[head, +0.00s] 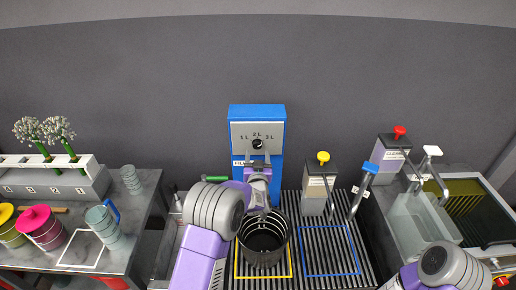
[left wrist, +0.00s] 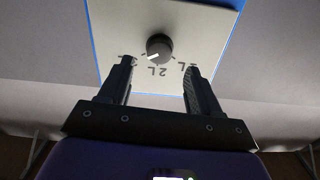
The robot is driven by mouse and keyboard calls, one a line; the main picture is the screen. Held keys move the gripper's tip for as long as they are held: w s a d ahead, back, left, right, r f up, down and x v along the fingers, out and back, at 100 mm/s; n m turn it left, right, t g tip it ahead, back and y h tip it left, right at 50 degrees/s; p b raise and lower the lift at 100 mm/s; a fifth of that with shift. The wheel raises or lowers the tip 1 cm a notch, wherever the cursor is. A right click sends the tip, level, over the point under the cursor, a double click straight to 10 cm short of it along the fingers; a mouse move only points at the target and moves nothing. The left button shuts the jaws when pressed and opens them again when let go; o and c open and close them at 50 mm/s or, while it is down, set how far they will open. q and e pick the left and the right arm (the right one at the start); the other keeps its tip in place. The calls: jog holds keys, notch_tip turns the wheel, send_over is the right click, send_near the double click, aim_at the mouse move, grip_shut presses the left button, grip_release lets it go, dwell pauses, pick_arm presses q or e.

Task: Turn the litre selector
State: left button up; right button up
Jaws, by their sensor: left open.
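The litre selector is a black round knob (head: 257,144) on the grey plate (head: 272,130) of a blue box, marked 1L, 2L and 3L. In the left wrist view the knob (left wrist: 160,46) appears upside down; its white pointer slants to the lower left, between 2L and the partly hidden left mark. My left gripper (head: 258,163) is open just below the knob. In the left wrist view its fingers (left wrist: 158,66) stand apart on either side of the 2L mark, with nothing between them. The knob lies beyond the fingertips. My right gripper is out of view; only its arm shows at lower right.
A dark bucket (head: 264,255) stands on the slatted grate below my left gripper. Dispensers with a yellow knob (head: 323,157) and a blue-topped tap (head: 371,167) stand to the right. A sink (head: 420,222) is further right. A table with pots and flowers is at left.

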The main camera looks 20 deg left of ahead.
aim_at(257, 147)
pick_arm(q)
jog(key=shift+x, duration=2.4)
jog(key=shift+f, duration=0.1)
jog(key=c, duration=1)
jog(key=shift+f+n+b, duration=0.1)
jog(key=shift+n+b, duration=0.4)
jog(key=shift+b, duration=0.3)
jog(key=shift+c, duration=0.2)
jog(key=n+b, duration=0.7)
jog(key=b, duration=0.3)
jog(key=shift+f, duration=0.1)
jog(key=shift+n+b, duration=1.65)
jog(key=shift+n, duration=0.35)
